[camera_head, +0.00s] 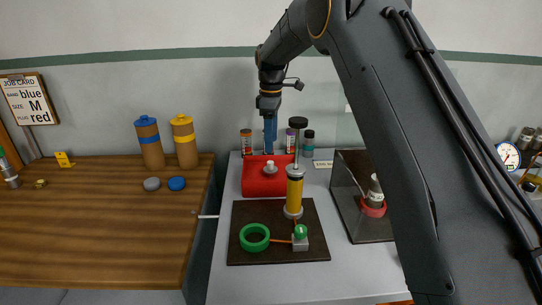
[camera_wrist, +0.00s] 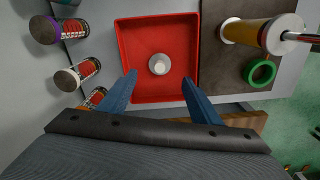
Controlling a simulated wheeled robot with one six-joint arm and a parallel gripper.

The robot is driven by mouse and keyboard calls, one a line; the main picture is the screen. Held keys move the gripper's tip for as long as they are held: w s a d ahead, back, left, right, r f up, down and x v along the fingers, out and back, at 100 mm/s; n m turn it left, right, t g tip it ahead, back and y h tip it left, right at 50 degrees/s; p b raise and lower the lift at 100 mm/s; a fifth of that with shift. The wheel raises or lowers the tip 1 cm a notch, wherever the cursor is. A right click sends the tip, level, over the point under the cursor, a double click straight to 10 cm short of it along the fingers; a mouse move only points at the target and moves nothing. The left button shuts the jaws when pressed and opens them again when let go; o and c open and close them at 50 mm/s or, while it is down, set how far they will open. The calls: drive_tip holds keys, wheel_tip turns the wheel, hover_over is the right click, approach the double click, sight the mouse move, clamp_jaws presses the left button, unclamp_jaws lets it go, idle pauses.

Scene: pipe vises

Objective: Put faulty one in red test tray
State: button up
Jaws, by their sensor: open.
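The red test tray (camera_head: 256,187) stands on the grey bench, and it fills the middle of the wrist view (camera_wrist: 135,40). A small whitish round part (camera_head: 270,168) is inside the tray; from above it looks like a pale knob (camera_wrist: 159,64). My gripper (camera_head: 270,150) has blue fingers and hangs over the back of the tray. In the wrist view its fingers (camera_wrist: 158,79) are spread wide with nothing between them, and the pale part lies just beyond their tips. No mark that tells a faulty piece is readable.
A yellow pump-like cylinder (camera_head: 294,194) stands on a dark mat (camera_head: 244,212) with a green ring (camera_head: 254,244). Several small jars (camera_head: 308,143) line the wall. Brown canisters (camera_head: 150,151) stand left. The job card (camera_head: 29,100) reads blue, M, red.

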drive_tip(key=shift+r, duration=1.05)
